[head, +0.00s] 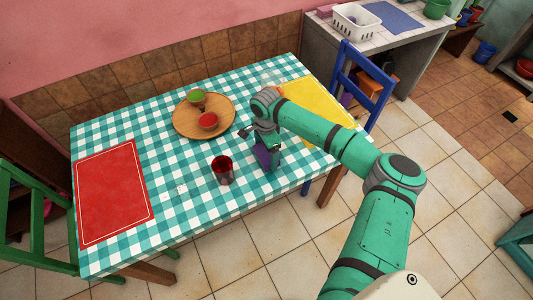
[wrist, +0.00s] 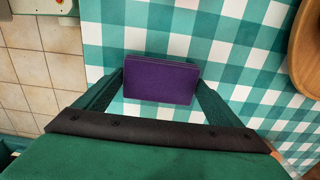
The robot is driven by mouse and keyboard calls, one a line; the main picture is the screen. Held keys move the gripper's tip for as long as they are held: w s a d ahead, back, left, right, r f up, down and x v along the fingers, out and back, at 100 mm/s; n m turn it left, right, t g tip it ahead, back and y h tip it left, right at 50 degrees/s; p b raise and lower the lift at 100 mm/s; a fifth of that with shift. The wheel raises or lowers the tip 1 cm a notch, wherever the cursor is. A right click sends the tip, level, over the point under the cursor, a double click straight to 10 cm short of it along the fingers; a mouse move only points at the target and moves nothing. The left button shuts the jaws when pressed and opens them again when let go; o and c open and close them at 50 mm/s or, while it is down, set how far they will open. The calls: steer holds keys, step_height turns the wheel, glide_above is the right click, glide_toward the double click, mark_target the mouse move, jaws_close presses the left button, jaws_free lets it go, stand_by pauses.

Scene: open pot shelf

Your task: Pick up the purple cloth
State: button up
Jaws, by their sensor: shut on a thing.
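The purple cloth (wrist: 160,81) is a folded, flat rectangular block between the two fingers of my gripper (wrist: 160,84) in the wrist view. The fingers press on its left and right ends. In the head view the purple cloth (head: 263,156) shows just under my gripper (head: 268,150), over the checkered table near its front edge. Part of it is hidden by the gripper. I cannot tell whether it touches the tabletop or is slightly above it.
A dark red cup (head: 222,171) stands left of my gripper. A red placemat (head: 112,190) is at left, a yellow one (head: 325,112) at right. A blue chair (head: 367,85) stands beyond.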

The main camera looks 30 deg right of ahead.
steer(key=shift+r, duration=0.4)
steer(key=s+r, duration=0.2)
steer(key=s+a+r, duration=0.1)
steer(key=r, duration=0.2)
steer(key=s+r, duration=0.2)
steer(key=r, duration=0.1)
steer(key=shift+s+a, duration=0.2)
steer(key=shift+s, duration=0.1)
steer(key=s+a+r, duration=0.1)
steer(key=s+r, duration=0.2)
steer(key=s, duration=0.5)
steer(key=shift+a+r, duration=0.35)
steer(key=o, duration=0.4)
steer(key=shift+c, duration=1.3)
